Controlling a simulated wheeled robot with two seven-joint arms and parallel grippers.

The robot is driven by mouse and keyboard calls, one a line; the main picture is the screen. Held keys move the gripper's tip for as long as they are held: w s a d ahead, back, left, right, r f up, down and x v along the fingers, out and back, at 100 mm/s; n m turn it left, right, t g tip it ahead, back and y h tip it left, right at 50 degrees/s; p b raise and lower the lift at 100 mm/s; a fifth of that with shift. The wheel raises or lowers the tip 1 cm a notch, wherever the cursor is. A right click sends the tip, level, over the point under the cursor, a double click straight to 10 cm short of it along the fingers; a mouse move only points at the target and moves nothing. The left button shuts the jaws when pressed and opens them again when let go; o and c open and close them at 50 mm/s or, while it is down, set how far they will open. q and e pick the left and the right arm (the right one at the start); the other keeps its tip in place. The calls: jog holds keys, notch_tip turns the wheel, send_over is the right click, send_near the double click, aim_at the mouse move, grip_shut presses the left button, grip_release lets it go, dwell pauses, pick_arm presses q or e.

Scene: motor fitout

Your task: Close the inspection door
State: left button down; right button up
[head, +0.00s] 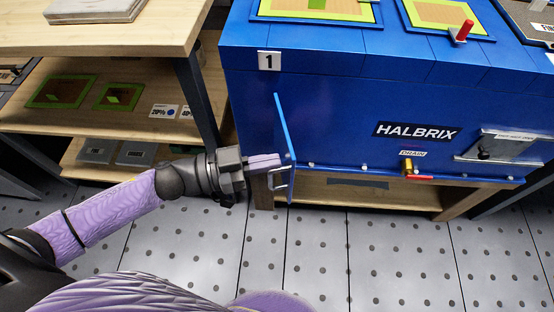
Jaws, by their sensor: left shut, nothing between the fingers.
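The inspection door (283,125) is a thin blue panel on the front of the blue HALBRIX housing (330,110). It stands open, sticking out from the housing front, and I see it nearly edge-on. A metal bar handle (278,179) is on its left-facing side, near the lower end. My left gripper (279,161) is shut and empty. Its fingertips are at the door's left-facing side, just above the handle; I cannot tell whether they touch the panel. The opening behind the door is hard to make out. My right gripper is out of view.
A drain valve (408,167) with a red lever and a metal plate (498,146) are on the housing front, right of the door. A wooden shelf unit (120,38) stands left of the housing. The grey dotted floor (340,250) in front is clear.

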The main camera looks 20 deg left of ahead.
pick_arm(q)
jog(key=shift+x, duration=0.75)
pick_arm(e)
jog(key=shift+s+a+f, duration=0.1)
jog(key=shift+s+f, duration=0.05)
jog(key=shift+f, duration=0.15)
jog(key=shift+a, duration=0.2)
pick_arm(q)
jog(key=shift+d+r, duration=0.1)
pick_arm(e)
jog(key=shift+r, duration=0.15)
